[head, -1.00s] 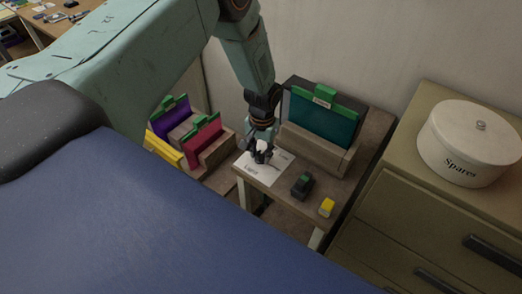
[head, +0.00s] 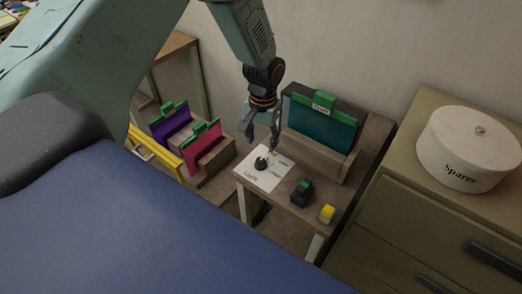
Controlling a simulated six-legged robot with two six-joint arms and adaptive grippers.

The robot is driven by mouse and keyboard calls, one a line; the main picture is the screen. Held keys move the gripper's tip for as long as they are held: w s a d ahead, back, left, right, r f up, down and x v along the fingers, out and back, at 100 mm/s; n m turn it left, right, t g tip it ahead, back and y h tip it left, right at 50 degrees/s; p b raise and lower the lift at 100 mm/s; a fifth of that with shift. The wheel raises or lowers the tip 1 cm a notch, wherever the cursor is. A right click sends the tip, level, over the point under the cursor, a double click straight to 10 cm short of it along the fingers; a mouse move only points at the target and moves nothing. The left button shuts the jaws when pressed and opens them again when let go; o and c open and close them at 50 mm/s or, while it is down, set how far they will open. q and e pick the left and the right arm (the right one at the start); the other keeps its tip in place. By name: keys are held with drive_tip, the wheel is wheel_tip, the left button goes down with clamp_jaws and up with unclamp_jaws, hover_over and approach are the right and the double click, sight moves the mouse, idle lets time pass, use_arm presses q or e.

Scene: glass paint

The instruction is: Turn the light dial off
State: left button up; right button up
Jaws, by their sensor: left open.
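The light dial (head: 261,163) is a small dark knob on a white card lettered "Light" (head: 257,181), on a small wooden table. Smaller marks are printed to the right of the knob, too small to read. My left gripper (head: 261,143) is open and empty, just above and behind the dial, apart from it as far as I can see. My right gripper is not in view.
A black object with a green top (head: 302,193) and a small yellow-capped item (head: 326,214) stand right of the card. A teal panel (head: 321,123) stands behind. Purple (head: 171,128) and crimson (head: 207,147) panels are left. A drawer cabinet (head: 405,218) carries a round "Spares" box (head: 468,150).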

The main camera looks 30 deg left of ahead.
use_arm(q)
wheel_tip(320, 180, up, 4)
drive_tip(key=shift+f, duration=0.1)
idle(0.5)
drive_tip(key=shift+h, duration=0.4)
drive_tip(key=s+d+f, duration=0.1)
drive_tip(key=s+f, duration=0.1)
drive_tip(key=s+d+f, duration=0.1)
drive_tip(key=s+f, duration=0.1)
drive_tip(key=f, duration=0.1)
drive_tip(key=s+d+f, duration=0.2)
drive_tip(key=s, duration=0.1)
drive_tip(key=shift+s+f, duration=0.1)
drive_tip(key=shift+f, duration=0.05)
drive_tip(key=s+d+f, duration=0.2)
drive_tip(key=s+f, duration=0.1)
drive_tip(key=s, duration=0.9)
drive_tip(key=s+d+f, duration=0.2)
drive_tip(key=s+f, duration=0.1)
drive_tip(key=s, duration=1)
wheel_tip(320, 180, down, 20)
drive_tip(key=b, duration=1.9)
drive_tip(key=shift+a+r+m+b, duration=0.2)
drive_tip(key=shift+m+b, duration=0.1)
drive_tip(key=shift+b, duration=0.1)
